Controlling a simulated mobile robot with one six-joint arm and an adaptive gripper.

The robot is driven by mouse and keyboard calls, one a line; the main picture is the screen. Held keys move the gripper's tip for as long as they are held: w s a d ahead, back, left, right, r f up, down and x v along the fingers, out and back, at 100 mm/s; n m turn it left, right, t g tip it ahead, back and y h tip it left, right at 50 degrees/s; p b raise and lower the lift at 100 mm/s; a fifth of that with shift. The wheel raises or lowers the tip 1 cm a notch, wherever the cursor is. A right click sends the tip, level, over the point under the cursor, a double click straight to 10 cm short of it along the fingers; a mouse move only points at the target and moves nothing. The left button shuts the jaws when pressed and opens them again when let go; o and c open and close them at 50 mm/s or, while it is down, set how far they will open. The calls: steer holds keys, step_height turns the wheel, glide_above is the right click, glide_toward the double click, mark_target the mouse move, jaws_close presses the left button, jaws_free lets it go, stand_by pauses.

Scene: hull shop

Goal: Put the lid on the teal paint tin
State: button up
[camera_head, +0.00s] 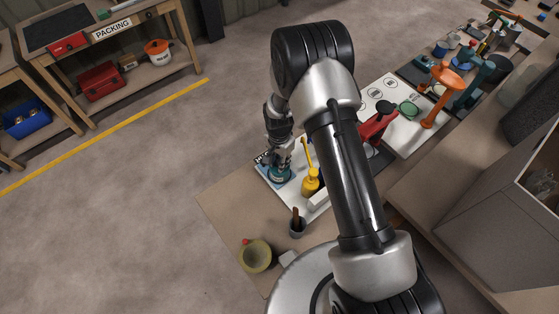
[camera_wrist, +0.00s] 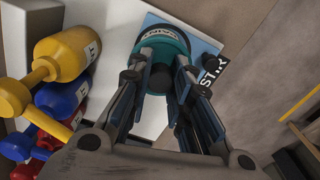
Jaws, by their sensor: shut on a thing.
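The teal paint tin (camera_head: 280,176) stands near the left edge of the white board on the bench. It also shows in the wrist view (camera_wrist: 172,33), with a printed label on its side. My gripper (camera_head: 279,161) points down right over the tin. In the wrist view its fingers (camera_wrist: 161,82) are closed around a small dark rounded piece, which looks like the knob of the lid (camera_wrist: 160,72). The lid is at the tin's top, mostly hidden by the fingers. I cannot tell whether it sits flush on the rim or is just above it.
A yellow bottle (camera_head: 311,183) stands close right of the tin; the wrist view also shows blue and red bottles (camera_wrist: 62,100). An orange stand (camera_head: 441,90) is farther right.

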steer(key=o, duration=0.8)
steer(key=shift+o, duration=0.6)
steer(key=o, duration=0.4)
steer(key=shift+r, duration=0.15)
steer(key=shift+r+p, duration=2.15)
steer(key=shift+r, duration=1.25)
